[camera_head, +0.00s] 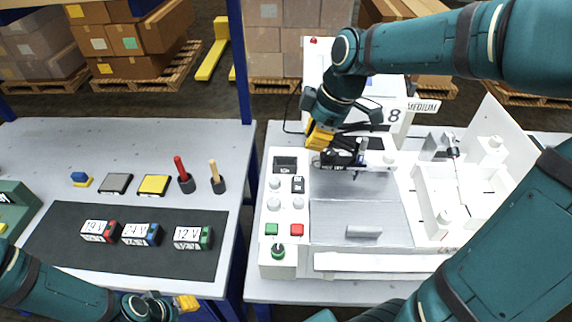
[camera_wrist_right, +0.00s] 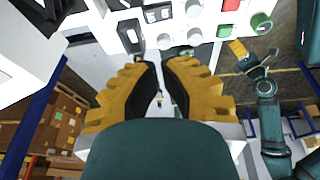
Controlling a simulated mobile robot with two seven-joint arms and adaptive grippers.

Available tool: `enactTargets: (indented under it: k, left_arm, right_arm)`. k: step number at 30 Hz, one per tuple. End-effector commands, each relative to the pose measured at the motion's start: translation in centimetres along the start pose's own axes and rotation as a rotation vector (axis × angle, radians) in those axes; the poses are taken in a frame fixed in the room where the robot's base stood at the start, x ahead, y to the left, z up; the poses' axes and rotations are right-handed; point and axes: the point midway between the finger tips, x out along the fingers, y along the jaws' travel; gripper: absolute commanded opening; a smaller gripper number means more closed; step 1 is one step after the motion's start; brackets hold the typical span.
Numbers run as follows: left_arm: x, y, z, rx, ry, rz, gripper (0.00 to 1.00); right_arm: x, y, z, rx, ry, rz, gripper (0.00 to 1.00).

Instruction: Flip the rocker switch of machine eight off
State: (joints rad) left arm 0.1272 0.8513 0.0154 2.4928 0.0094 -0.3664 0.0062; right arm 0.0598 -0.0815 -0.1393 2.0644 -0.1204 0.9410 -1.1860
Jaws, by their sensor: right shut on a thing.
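The machine bears a sign (camera_head: 393,116) reading 8. Its white front panel carries a black and white rocker switch (camera_head: 298,184), which also shows in the right wrist view (camera_wrist_right: 157,13). Which way the rocker is tipped is too small to tell. My right gripper (camera_head: 322,138) is above the panel's back end, apart from the rocker. In the right wrist view its orange fingers (camera_wrist_right: 163,62) are drawn together; what they hold cannot be made out. My left gripper (camera_head: 182,304) is low at the left table's front edge; its opening is unclear.
Beside the rocker are a dark display (camera_head: 285,164), grey knobs (camera_head: 274,204), a green button (camera_head: 271,228), a red button (camera_head: 297,230) and a green knob (camera_head: 278,251). A grey lid (camera_head: 355,215) lies right of the panel. Labelled blocks (camera_head: 141,234) sit on a dark mat (camera_head: 60,255).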

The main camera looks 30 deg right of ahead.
Motion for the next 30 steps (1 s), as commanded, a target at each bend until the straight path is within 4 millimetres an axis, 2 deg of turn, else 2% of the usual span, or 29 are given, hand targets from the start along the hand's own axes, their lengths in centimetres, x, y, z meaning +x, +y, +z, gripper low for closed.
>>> enactTargets:
  k: [10,14,17,30]
  left_arm:
    - [0.0,0.0,0.0,0.0,-0.001,0.0,0.47]
    - [0.1,-0.1,0.1,0.0,-0.001,0.0,0.47]
    - [0.4,-0.1,0.2,0.001,-0.003,0.0,0.47]
    - [1.7,-0.7,0.8,0.005,-0.017,0.002,0.47]
  right_arm:
    - [0.0,0.0,0.1,-0.001,0.0,0.0,0.0]
    - [0.7,0.0,0.1,-0.001,-0.001,-0.002,0.0]
    - [1.9,0.0,0.1,-0.001,-0.002,-0.003,0.0]
    - [10.4,-0.1,0.1,-0.001,-0.002,-0.005,0.0]
